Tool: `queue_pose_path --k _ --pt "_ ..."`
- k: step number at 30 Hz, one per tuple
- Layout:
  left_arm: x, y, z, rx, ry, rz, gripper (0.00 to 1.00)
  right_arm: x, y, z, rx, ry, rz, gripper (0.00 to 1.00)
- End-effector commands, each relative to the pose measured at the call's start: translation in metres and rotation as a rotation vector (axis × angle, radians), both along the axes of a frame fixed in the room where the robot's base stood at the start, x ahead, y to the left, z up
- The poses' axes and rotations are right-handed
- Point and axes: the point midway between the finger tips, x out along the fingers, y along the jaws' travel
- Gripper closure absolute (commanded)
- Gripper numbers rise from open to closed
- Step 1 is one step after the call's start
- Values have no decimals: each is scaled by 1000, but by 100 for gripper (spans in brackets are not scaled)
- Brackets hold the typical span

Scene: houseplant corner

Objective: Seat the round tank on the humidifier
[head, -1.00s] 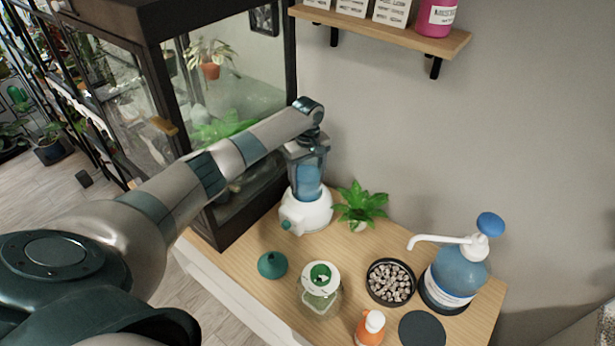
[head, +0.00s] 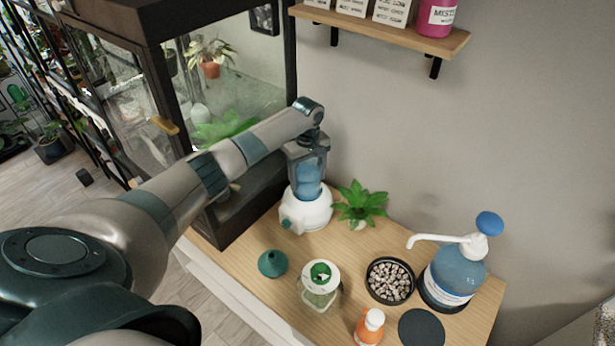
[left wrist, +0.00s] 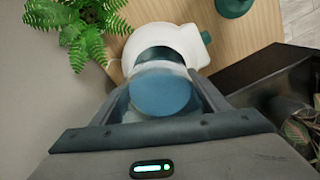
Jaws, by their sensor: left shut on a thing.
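The white humidifier base (head: 305,211) with a teal knob stands on the wooden table, close to the glass case. The round blue tank (head: 308,178) is upright at the top of the base. My left gripper (head: 308,165) comes down from above and is shut on the tank. In the left wrist view the tank (left wrist: 161,92) sits between the fingers, with the white base (left wrist: 168,40) just beyond it. The tank's lower end meets or overlaps the base in the picture; whether it is fully seated I cannot tell. My right gripper is not in view.
A green plant (head: 362,201) stands right beside the base. In front are a teal funnel-like piece (head: 272,264), a green-topped jar (head: 320,285), a bowl of pebbles (head: 390,280), an orange bottle (head: 369,328) and a blue pump bottle (head: 458,268). The glass case (head: 240,80) is close on the left.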

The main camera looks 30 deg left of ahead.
Motion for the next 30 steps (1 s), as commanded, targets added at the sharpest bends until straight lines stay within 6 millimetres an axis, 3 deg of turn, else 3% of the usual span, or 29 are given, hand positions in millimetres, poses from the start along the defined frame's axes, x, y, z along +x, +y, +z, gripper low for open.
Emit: queue_pose_path --k 18,19,30 --pt "1 0 -9 0 -2 0 83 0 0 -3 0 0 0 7" --pt "1 0 -8 0 -3 0 27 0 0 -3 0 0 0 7" --pt "0 0 -9 0 1 0 24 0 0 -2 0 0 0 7"
